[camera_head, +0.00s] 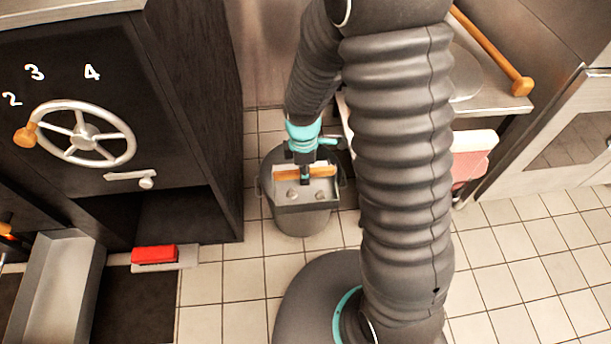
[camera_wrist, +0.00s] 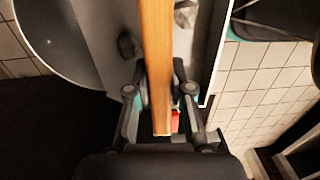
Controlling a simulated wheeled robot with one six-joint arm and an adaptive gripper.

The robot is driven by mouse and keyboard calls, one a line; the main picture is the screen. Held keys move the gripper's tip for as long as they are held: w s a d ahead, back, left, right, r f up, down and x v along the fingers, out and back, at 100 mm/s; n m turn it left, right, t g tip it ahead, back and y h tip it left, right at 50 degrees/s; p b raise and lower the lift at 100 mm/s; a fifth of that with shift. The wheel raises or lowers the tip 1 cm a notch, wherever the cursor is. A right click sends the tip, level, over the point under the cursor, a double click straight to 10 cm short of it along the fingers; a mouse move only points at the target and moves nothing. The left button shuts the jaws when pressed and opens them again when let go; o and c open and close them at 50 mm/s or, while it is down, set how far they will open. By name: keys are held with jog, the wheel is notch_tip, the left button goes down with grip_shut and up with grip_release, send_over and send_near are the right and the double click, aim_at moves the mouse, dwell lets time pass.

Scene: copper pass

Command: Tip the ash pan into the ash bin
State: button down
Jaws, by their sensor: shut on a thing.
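The ash pan (camera_head: 330,184) is a grey metal pan with a wooden handle (camera_head: 289,173) across it. My gripper (camera_head: 305,178) is shut on this handle, which also runs between the two fingers (camera_wrist: 159,92) in the wrist view. A few dark lumps lie in the pan. The pan is over the mouth of the ash bin (camera_head: 300,222), a round grey bucket on the floor. The bin's curved rim shows at the left in the wrist view (camera_wrist: 72,68). The pan looks about level, though its exact tilt is hard to tell. The bin's inside is mostly hidden.
A dark stove with a handwheel (camera_head: 84,139) stands at the left. Below it, a long grey tray (camera_head: 62,285) sticks out, and a red block (camera_head: 155,254) lies beside it. A counter with a wooden rail (camera_head: 490,48) is at the right.

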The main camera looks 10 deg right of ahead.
jog(key=w+g, duration=0.2)
jog(key=shift+w+g, duration=0.2)
jog(key=shift+g, duration=0.2)
jog(key=w+g, duration=0.4)
jog(key=shift+w, duration=0.1)
jog(key=shift+w+f+g, duration=0.2)
jog(key=shift+w+g, duration=1.2)
jog(key=shift+w, duration=0.05)
jog(key=shift+w+f+g, duration=0.2)
jog(key=shift+w+g, duration=1.2)
jog(key=shift+w, duration=0.05)
notch_tip(320, 180, down, 3)
jog(key=shift+b, duration=1.05)
